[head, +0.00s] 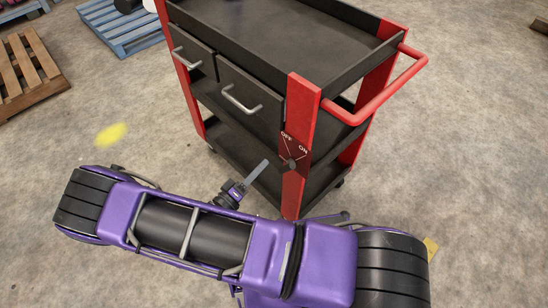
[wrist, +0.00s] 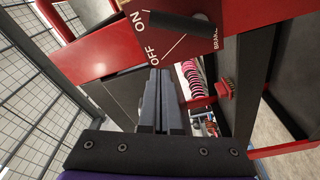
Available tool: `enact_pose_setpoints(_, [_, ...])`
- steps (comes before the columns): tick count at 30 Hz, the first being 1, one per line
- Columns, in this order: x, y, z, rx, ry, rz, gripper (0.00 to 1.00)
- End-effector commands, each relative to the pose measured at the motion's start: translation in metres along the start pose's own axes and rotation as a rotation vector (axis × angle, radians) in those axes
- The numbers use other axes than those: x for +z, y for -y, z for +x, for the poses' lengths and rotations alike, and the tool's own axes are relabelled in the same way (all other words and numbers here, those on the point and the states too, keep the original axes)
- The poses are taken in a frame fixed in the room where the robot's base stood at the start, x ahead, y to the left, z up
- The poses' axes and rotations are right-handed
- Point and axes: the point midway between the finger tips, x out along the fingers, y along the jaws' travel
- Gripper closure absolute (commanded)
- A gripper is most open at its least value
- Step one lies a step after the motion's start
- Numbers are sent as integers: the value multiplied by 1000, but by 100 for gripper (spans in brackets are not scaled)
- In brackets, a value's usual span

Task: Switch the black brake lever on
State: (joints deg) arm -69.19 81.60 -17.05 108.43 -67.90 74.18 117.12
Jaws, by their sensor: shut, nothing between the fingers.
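The brake plate (head: 295,151) is dark red with white OFF and ON lettering, on the cart's near red post. The black brake lever (wrist: 182,24) crosses this plate near the top of the wrist view, to the right of the ON and OFF words. In the head view the lever is too small to tell which mark it points at. My gripper (head: 266,162) is just left of the plate in the head view. In the wrist view my gripper (wrist: 159,72) is shut and empty, its fingertips below the OFF word and apart from the lever.
The cart (head: 279,46) has black shelves, two grey-handled drawers and a red push handle (head: 385,98). A wooden pallet (head: 28,71) and a blue pallet (head: 122,27) lie at the back left. Concrete floor is clear left of the cart. A mesh fence (wrist: 30,100) shows at left in the wrist view.

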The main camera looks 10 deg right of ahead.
Motion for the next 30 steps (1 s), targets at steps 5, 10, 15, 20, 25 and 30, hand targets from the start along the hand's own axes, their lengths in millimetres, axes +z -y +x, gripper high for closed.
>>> enact_pose_setpoints(5, [0, 0, -27, -1, -1, 0, 100])
enact_pose_setpoints(10, [1, 0, -37, 0, 1, -1, 100])
enact_pose_setpoints(15, [1, 0, -37, 0, 1, -1, 100])
enact_pose_setpoints(20, [1, 0, -37, 0, 1, -1, 100])
enact_pose_setpoints(25, [1, 0, -37, 0, 1, -1, 100])
enact_pose_setpoints(30, [-10, -7, -38, 4, 41, 37, 100])
